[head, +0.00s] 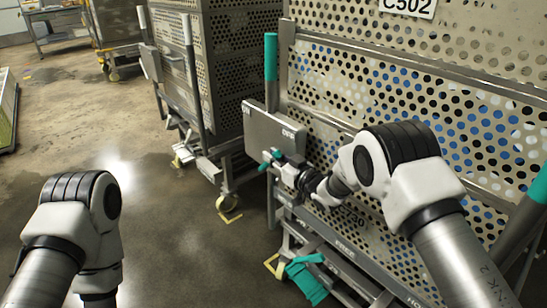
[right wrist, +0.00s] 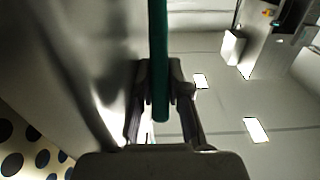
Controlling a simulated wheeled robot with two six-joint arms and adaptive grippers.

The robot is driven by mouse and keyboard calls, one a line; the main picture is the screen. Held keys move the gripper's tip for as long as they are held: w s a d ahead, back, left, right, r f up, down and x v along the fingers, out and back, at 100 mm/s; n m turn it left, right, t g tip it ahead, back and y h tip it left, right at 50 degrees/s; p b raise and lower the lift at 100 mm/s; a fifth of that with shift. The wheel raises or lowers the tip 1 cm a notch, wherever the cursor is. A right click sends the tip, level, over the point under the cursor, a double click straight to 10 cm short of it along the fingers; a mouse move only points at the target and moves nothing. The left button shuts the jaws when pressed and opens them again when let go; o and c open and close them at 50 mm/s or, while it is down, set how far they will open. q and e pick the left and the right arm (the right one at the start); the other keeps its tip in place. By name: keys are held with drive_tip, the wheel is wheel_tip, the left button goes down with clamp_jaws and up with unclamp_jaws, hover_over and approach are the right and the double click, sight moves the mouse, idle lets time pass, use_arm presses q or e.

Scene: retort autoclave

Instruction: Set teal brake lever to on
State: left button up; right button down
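The teal brake lever (head: 271,157) sticks out at the lower part of a grey plate (head: 270,128) on the front cart, below the plate's OFF end; an ON label is at its left end. My right gripper (head: 283,167) is at the lever. In the right wrist view the teal lever (right wrist: 159,60) runs between the two converging fingers, which appear to press on it from both sides. My left arm comes in at the lower left of the head view, but its gripper is not in view.
The perforated cart (head: 400,110) marked C502 fills the right side. A teal-topped post (head: 270,58) rises by the plate. A second perforated cart (head: 232,55) stands behind.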

drive_tip(key=shift+w+a+r+g+h+p, duration=0.1)
drive_tip(key=shift+w+r+g+h+p, duration=0.15)
drive_tip(key=shift+p, duration=0.4)
drive_tip(key=shift+a+r+g+h+p, duration=0.15)
drive_tip(key=shift+r+p, duration=0.2)
drive_tip(key=shift+p, duration=0.3)
drive_tip(key=shift+w+f, duration=0.1)
drive_tip(key=shift+f, duration=0.2)
drive_tip(key=c, duration=1.1)
unclamp_jaws()
drive_tip(key=v, duration=1.2)
